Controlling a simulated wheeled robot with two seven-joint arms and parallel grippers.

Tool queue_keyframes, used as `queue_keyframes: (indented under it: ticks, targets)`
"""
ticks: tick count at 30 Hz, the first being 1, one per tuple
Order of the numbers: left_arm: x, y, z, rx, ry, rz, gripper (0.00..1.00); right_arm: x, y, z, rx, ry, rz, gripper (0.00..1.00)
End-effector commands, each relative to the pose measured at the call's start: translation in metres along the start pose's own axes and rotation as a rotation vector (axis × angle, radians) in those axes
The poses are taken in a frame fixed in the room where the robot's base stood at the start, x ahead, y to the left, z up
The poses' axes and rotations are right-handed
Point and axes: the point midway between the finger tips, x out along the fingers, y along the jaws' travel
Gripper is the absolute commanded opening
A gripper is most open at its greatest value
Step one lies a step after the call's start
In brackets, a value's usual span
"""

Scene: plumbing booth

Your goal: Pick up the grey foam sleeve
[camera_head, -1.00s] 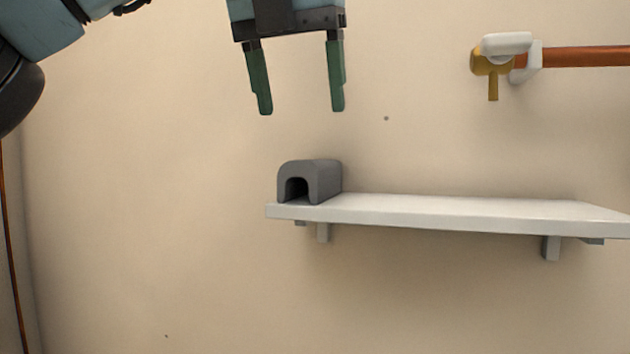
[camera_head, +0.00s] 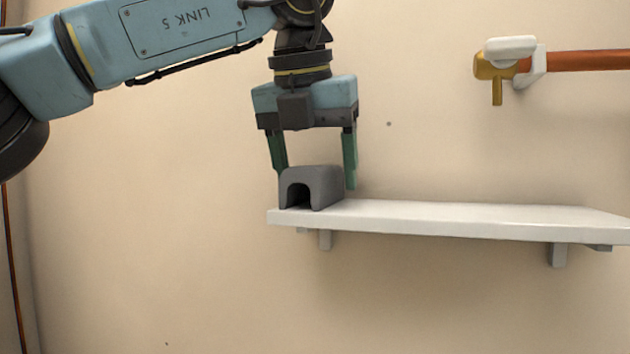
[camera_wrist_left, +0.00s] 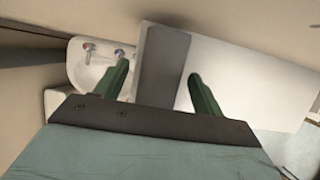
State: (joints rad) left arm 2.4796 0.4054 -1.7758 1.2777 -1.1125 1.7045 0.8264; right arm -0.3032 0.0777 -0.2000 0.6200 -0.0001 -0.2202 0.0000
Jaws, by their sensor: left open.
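The grey foam sleeve (camera_head: 322,182) is an arch-shaped block with a tunnel through it. It stands on the left end of the white shelf (camera_head: 440,217). My left gripper (camera_head: 315,180) points down over the sleeve, open, with one green finger on each side of it. The left finger's tip is partly hidden behind the sleeve. In the left wrist view the sleeve (camera_wrist_left: 163,65) shows between the two fingers of the left gripper (camera_wrist_left: 160,82), with a visible gap on the right side. My right gripper is not in view.
A copper pipe (camera_head: 590,60) with a brass fitting (camera_head: 490,68) and white clip is on the wall at upper right. The shelf right of the sleeve is bare. In the left wrist view a white basin (camera_wrist_left: 90,68) with taps lies below at left.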

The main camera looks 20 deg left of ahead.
Motion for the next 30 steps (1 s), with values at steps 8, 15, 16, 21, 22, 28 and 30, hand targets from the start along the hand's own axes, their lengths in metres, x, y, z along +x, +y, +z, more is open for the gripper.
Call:
queue_keyframes:
  ticks: [8, 15, 16, 21, 22, 28, 30]
  targets:
    - [0.0019, -0.0001, -0.0009, 0.001, 0.0, 0.0, 0.69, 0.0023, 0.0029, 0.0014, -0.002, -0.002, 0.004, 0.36]
    - [0.0044, 0.0, -0.0019, 0.001, -0.001, 0.0, 0.69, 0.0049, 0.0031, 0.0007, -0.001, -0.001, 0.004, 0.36]
    - [0.0044, 0.0, -0.0019, 0.001, -0.001, 0.0, 0.69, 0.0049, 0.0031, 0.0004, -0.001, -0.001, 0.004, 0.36]
    - [0.0041, 0.0, -0.0018, 0.0, -0.001, 0.0, 0.69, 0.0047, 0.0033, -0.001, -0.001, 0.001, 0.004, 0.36]
    - [0.0041, 0.0, -0.0018, 0.0, -0.001, 0.0, 0.69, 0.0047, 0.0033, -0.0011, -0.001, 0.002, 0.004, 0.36]
    - [0.0041, 0.0, -0.0019, 0.0, 0.0, 0.0, 0.44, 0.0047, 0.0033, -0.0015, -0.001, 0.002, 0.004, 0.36]
    - [0.0041, 0.0, -0.0019, 0.0, 0.0, 0.0, 0.35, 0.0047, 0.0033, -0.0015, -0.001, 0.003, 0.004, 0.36]
